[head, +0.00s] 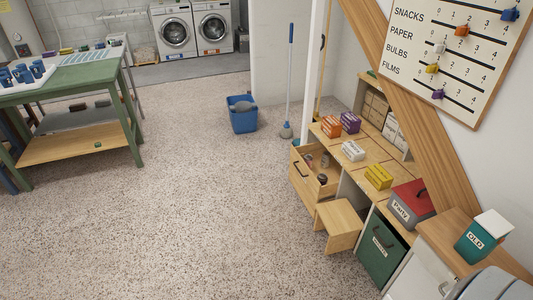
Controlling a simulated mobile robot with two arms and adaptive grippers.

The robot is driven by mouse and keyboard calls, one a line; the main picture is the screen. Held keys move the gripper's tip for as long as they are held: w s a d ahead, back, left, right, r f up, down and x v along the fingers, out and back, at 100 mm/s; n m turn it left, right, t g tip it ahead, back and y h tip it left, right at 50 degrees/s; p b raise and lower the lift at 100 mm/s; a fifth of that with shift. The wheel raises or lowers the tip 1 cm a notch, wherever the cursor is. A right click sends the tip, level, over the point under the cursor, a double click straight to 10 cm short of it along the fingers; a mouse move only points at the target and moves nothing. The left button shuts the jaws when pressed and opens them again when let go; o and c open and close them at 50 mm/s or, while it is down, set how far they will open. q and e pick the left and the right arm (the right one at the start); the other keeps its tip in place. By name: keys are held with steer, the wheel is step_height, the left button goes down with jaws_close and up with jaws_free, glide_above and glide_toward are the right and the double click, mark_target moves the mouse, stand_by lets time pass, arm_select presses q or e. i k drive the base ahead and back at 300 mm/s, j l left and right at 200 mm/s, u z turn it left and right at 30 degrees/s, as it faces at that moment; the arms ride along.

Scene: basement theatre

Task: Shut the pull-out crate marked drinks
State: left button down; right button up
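A dark green crate (381,248) with a pale label and a dark handle sits low in the cabinet under the sloping wooden beam, at the lower right. It is the likeliest match for the drinks crate, but its label is too small to read surely. How far it stands out from the cabinet is hard to tell. Neither gripper is in view.
To its left, a wooden drawer (304,178) stands open with small items inside, and a wooden step-like box (339,225) juts into the floor. Small cartons and a red-lidded box (411,196) sit on the cabinet top. The central floor (190,210) is clear.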

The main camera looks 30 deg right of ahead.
mark_target(304, 180)
steer(key=i+z, duration=0.2)
steer(key=i, duration=0.3)
steer(key=i+j+z, duration=0.15)
steer(key=i, duration=0.35)
steer(key=i+j+z, duration=0.2)
steer(key=i, duration=0.3)
steer(key=i+l+z, duration=0.15)
steer(key=z, duration=0.3)
steer(key=i+z, duration=0.55)
steer(key=z, duration=0.3)
steer(key=i+j+z, duration=0.1)
steer(key=i+z, duration=0.15)
steer(key=z, duration=0.2)
